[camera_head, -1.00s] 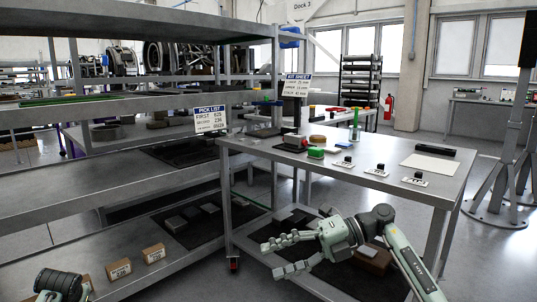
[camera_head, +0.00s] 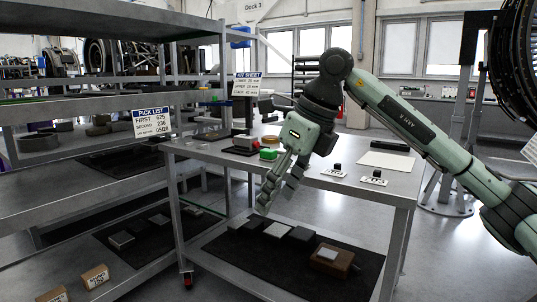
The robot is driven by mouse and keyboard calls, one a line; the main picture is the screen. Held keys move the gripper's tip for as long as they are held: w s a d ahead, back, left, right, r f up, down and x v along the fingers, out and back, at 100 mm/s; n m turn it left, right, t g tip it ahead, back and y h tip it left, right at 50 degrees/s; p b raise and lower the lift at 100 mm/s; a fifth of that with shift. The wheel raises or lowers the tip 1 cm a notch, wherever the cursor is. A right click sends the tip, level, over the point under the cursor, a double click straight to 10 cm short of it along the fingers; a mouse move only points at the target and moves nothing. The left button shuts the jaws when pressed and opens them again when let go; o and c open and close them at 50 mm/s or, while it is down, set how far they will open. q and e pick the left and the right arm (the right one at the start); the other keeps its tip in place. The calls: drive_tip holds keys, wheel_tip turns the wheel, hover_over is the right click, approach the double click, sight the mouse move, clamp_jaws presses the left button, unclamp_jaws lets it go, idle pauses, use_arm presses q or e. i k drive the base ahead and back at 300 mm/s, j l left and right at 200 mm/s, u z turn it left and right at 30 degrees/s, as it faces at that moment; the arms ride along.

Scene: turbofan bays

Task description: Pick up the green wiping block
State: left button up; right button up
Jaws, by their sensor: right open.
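The green wiping block (camera_head: 268,154) lies on the grey metal table (camera_head: 395,187), near its left part, beside a small red-and-grey item. My right gripper (camera_head: 274,197) is open and empty. Its fingers point down and overlap the table's near edge in the picture, just below and right of the green block. The block shows clear of the fingers, with a gap between them. My left gripper is out of view.
A pick list sign (camera_head: 151,123) and a kit sheet sign (camera_head: 247,85) stand at the left. Small labelled items (camera_head: 374,178) and a white sheet (camera_head: 391,161) lie on the table's right. A brown box (camera_head: 331,261) is on the lower shelf.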

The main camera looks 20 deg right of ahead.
sight(268, 156)
drive_tip(key=i+l, duration=0.2)
drive_tip(key=i, duration=0.2)
drive_tip(key=i+l, duration=0.2)
drive_tip(key=i, duration=0.2)
drive_tip(key=i+l, duration=0.2)
drive_tip(key=i, duration=0.2)
drive_tip(key=i+l, duration=0.2)
drive_tip(key=i, duration=0.2)
